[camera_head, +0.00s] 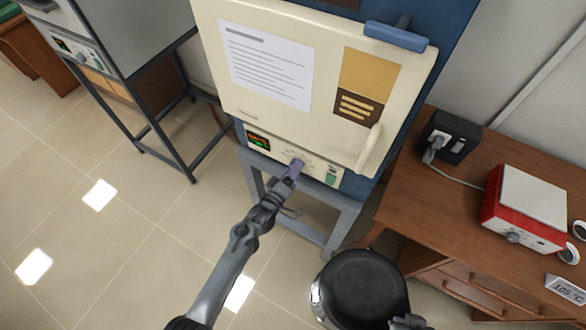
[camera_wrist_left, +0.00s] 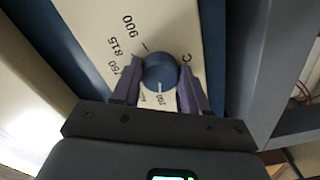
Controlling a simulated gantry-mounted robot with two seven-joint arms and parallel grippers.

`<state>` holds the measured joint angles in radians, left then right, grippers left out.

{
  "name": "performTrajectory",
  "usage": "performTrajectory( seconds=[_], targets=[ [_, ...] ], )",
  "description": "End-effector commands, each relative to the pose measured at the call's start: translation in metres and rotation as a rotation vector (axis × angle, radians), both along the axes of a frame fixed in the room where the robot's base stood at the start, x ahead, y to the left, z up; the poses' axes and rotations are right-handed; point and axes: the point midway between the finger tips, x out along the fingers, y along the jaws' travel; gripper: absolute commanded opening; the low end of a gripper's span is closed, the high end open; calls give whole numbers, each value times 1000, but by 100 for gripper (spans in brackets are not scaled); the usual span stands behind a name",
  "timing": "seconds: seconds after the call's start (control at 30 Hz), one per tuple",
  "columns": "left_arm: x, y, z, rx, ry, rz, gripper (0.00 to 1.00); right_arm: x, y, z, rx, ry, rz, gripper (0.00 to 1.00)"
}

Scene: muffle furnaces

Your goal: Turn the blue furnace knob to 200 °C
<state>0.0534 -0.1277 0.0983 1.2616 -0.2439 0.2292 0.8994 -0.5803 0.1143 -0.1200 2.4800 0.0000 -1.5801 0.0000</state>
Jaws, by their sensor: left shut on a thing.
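The blue furnace knob (camera_wrist_left: 160,72) sits on the cream control panel (camera_head: 262,146) below the furnace door. My left gripper (camera_head: 295,168) reaches it from below and is shut on it. In the left wrist view, the purple fingers of the left gripper (camera_wrist_left: 158,88) stand on either side of the knob. Dial marks including 815 and 900 show around it, with a smaller mark below, partly hidden.
The cream furnace door (camera_head: 325,90) is closed above the panel. A wooden table (camera_head: 440,215) at right holds a red hotplate (camera_head: 520,208) and a black socket box (camera_head: 450,137). Another furnace (camera_head: 95,35) stands on a dark frame at left. Tiled floor is open at lower left.

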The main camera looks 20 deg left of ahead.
Motion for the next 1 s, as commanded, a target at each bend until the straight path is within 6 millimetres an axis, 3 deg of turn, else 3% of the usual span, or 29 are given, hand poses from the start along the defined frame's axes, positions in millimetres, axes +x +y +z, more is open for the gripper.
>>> performTrajectory(
  seconds=[0.57,0.6,0.73,1.0],
  targets=[
    [0,0,0,-38,5,0,13,0,-2,1,-11,-1,7,0],
    [0,0,0,-38,5,0,47,0,-2,1,-10,-1,6,0],
    [0,0,0,-37,5,0,67,0,-2,1,-9,0,6,0],
    [0,0,0,-36,5,0,69,0,-1,1,-5,-1,4,0]
  ],
)
